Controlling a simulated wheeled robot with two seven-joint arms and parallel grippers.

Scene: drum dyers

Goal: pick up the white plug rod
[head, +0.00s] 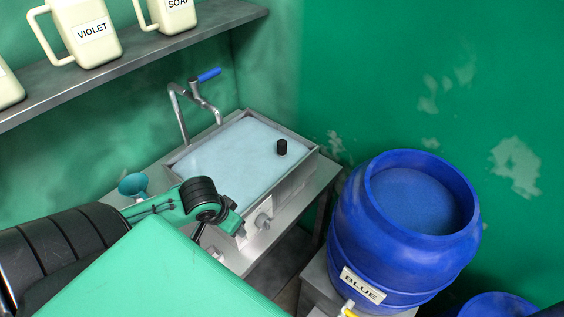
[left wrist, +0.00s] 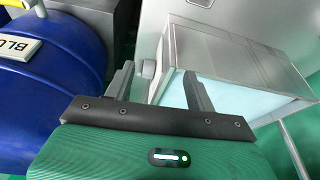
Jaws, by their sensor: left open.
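I cannot make out a white plug rod for certain in either view. A short black cylinder (head: 282,147) stands up out of the pale liquid in the metal sink (head: 300,168), near its right end; what is below it is hidden. My left gripper (head: 238,232) is low in front of the sink, partly hidden behind my own arm. In the left wrist view its two fingers (left wrist: 160,75) are apart with nothing held between them. The sink (left wrist: 235,60) and a grey round knob (left wrist: 148,68) show just beyond them. My right gripper is not in view.
A blue barrel (head: 345,225) labelled BLUE stands right of the sink; it also shows in the left wrist view (left wrist: 55,100). A faucet with a blue lever (head: 209,75) rises behind the sink. A teal funnel (head: 133,184) is at left. A shelf (head: 150,55) holds cream jugs (head: 95,38).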

